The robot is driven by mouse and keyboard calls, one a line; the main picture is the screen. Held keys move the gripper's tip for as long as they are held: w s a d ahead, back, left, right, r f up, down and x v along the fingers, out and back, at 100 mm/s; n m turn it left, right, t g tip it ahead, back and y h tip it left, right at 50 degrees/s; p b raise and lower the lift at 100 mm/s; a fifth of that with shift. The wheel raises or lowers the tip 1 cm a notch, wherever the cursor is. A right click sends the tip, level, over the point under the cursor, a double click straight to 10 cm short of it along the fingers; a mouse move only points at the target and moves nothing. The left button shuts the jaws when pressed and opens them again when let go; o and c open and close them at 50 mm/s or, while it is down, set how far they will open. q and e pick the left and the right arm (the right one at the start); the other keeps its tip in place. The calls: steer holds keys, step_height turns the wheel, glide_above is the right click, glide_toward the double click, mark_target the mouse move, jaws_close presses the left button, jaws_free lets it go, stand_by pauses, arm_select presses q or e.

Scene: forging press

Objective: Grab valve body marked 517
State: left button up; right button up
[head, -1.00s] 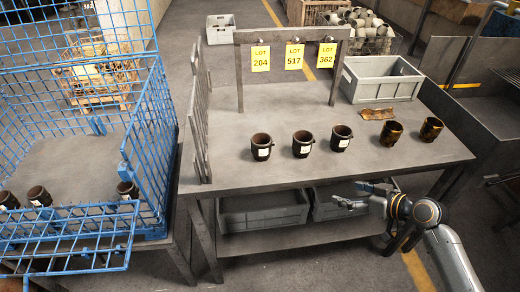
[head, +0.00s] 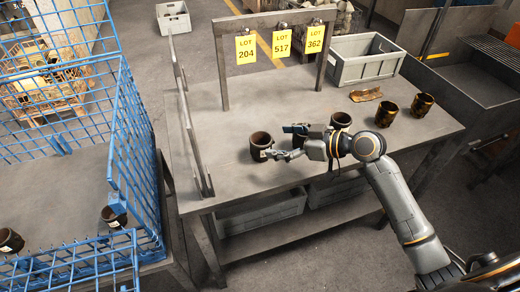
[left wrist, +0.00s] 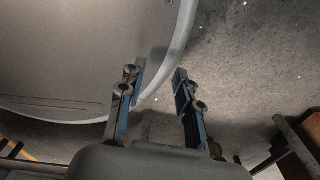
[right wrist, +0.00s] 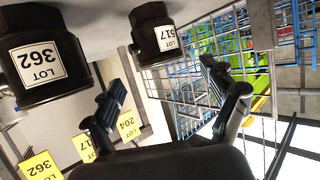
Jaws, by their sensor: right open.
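The valve body labelled LOT 517 (right wrist: 155,32) is a dark cylinder with a white label, ahead of my open right gripper (right wrist: 165,92) in the right wrist view. It sits roughly between the finger directions; I cannot tell whether they touch it. My left gripper (left wrist: 158,75) is open and empty above the floor.
Yellow tags LOT 204, 517 and 362 (head: 281,43) hang on a frame at the table's back. Two brown-gold cylinders (head: 404,110) and a grey crate (head: 365,61) are at the right. A blue wire cage (head: 137,160) stands left of the table (head: 225,190).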

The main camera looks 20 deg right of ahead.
mark_target(253, 140)
steer(key=shift+w+a+f, duration=0.25)
steer(key=shift+w+a, duration=0.35)
steer(key=shift+a, duration=0.05)
steer(key=x, duration=0.2)
steer(key=b+x, duration=0.1)
steer(key=x, duration=0.1)
steer(key=shift+f, duration=0.4)
steer(key=shift+w+a+f+b, duration=0.2)
steer(key=shift+w+a+b, duration=0.1)
steer(key=shift+a, duration=0.05)
steer(key=shift+c, duration=1.3)
steer(key=c, duration=1.1)
arm_select(q)
steer(key=shift+w+a+f, duration=0.6)
steer(key=shift+w+f, duration=0.2)
steer(key=shift+f, duration=0.1)
arm_select(e)
steer(key=shift+r, duration=0.1)
steer(key=shift+c, duration=1.4)
steer(key=shift+r, duration=0.1)
